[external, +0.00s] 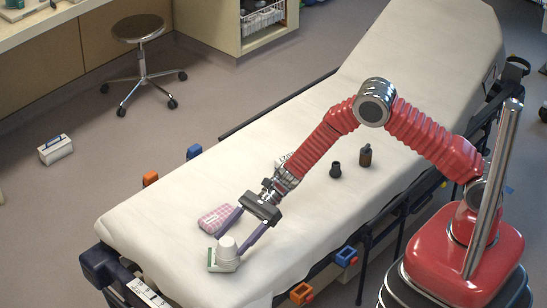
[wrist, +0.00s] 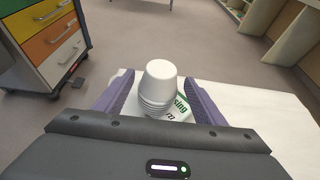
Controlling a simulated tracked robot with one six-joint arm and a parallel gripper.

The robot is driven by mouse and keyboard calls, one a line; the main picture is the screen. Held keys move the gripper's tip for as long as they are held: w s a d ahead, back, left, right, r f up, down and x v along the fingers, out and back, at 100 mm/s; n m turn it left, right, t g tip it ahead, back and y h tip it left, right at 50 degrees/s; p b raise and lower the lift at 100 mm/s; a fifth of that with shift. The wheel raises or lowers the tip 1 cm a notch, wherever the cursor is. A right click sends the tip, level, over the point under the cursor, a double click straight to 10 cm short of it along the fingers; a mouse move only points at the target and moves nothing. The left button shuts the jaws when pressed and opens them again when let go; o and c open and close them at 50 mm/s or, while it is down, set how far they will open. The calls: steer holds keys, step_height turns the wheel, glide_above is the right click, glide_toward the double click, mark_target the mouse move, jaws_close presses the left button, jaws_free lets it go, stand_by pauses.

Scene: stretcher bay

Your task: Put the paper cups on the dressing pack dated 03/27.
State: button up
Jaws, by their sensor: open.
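A stack of white paper cups (external: 228,246) stands upside down near the foot end of the stretcher. It also shows in the wrist view (wrist: 158,84). A white dressing pack with green print (external: 221,266) lies under the stack, which appears to rest on it; its lettering (wrist: 183,107) is partly covered by the cups and I cannot read a full date. My gripper (external: 228,243) is open, with one purple finger on either side of the stack. Whether the fingers touch the cups I cannot tell. Another white printed item (external: 286,158) lies partly hidden behind my wrist.
A pink checked packet (external: 215,218) lies close beside my finger. The white sheet (external: 155,215) is clear toward the left edge. A drawer cabinet (wrist: 45,45) stands beyond.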

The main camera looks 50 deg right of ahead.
steer(key=shift+v, duration=2.5)
steer(key=s+d+r+n+h, duration=0.2)
steer(key=s+d+r+n, duration=0.3)
steer(key=d+r, duration=0.4)
steer(key=s+d+r+n+h, duration=0.3)
steer(key=s+d+r+n, duration=0.25)
steer(key=r, duration=0.45)
steer(key=s+d+r+n+t+h, duration=0.2)
steer(key=s+d, duration=0.6)
steer(key=d, duration=0.5)
steer(key=s+d+r+n+t+h, duration=0.3)
steer(key=s+d+r+n+h, duration=0.2)
steer(key=d, duration=0.8)
steer(key=s+r+h, duration=0.1)
steer(key=s+r, duration=0.1)
steer(key=s, duration=0.1)
steer(key=shift+s+d+t, duration=0.25)
steer(key=shift+s+t, duration=0.05)
steer(key=shift+s, duration=0.1)
